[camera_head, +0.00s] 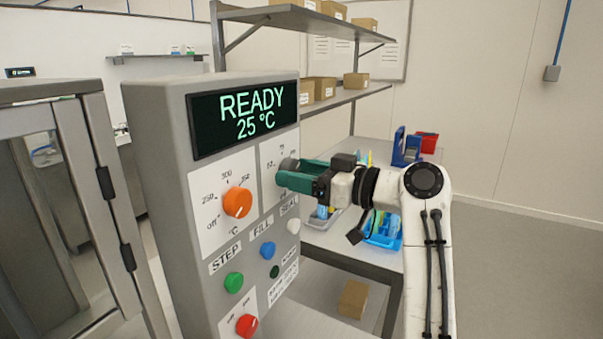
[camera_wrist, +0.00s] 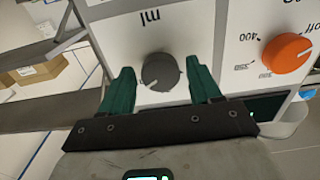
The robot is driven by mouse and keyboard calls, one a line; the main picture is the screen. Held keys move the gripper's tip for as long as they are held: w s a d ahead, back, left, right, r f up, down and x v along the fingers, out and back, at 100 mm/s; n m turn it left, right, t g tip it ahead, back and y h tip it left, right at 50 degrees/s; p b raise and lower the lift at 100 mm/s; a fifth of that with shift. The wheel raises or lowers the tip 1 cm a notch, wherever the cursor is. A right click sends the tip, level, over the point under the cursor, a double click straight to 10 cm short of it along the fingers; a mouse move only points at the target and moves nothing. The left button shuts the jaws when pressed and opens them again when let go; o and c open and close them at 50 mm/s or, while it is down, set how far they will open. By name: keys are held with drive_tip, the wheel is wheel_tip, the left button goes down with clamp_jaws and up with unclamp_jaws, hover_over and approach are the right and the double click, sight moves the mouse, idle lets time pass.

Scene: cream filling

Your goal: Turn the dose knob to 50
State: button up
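The dose knob (camera_head: 288,164) is a dark grey dial on a white plate of the machine's front panel, mostly hidden by my gripper in the head view. In the wrist view the knob (camera_wrist: 161,72) sits under the letters "ml", with a short white pointer mark near its lower left edge. My gripper (camera_head: 286,173) has green fingers that reach to the panel at the knob. In the wrist view my gripper (camera_wrist: 158,72) is open, one finger on each side of the knob, with visible gaps. The dose numbers are small and partly hidden, so the setting is unclear.
An orange temperature knob (camera_head: 238,202) is beside the dose knob. The display (camera_head: 245,115) reads READY 25 °C. Below are green (camera_head: 234,282), blue (camera_head: 267,250), white (camera_head: 293,226) and red (camera_head: 247,325) controls. A table (camera_head: 345,255) with blue trays stands behind my arm.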

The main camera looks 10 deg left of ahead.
drive_tip(key=c, duration=0.8)
drive_tip(key=shift+c, duration=0.2)
drive_tip(key=shift+f+b, duration=0.1)
drive_tip(key=shift+b, duration=0.4)
drive_tip(key=shift+w+n+b, duration=0.1)
drive_tip(key=shift+n+b, duration=9.2)
drive_tip(key=shift+n, duration=2.6)
